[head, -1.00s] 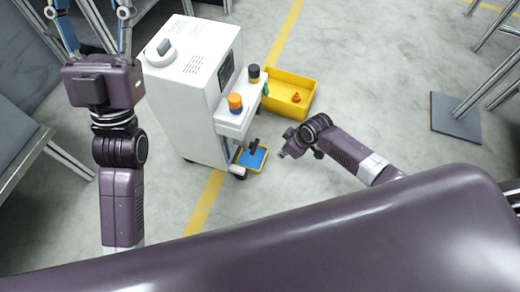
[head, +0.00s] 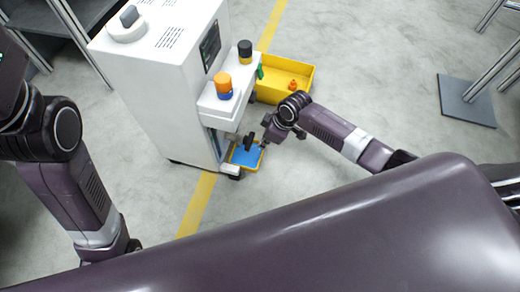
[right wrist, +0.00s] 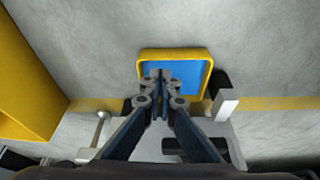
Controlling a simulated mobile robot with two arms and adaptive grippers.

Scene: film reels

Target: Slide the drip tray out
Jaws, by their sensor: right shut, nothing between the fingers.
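The drip tray (head: 245,157) has a yellow rim and a blue inside. It shows low at the front of the white machine (head: 165,75), under its overhanging shelf, with part hidden by a black spout. In the right wrist view the tray (right wrist: 197,78) lies just beyond the fingers. My right gripper (head: 264,144) is at the tray's right side in the head view. Its fingertips (right wrist: 160,76) are shut together, empty, and overlap the tray's left part in the wrist view. I cannot tell whether they touch it. My left arm shows at the left, its gripper out of frame.
A yellow bin (head: 286,82) with a small orange item stands on the floor beside the machine. Open grey floor lies right of my right arm.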

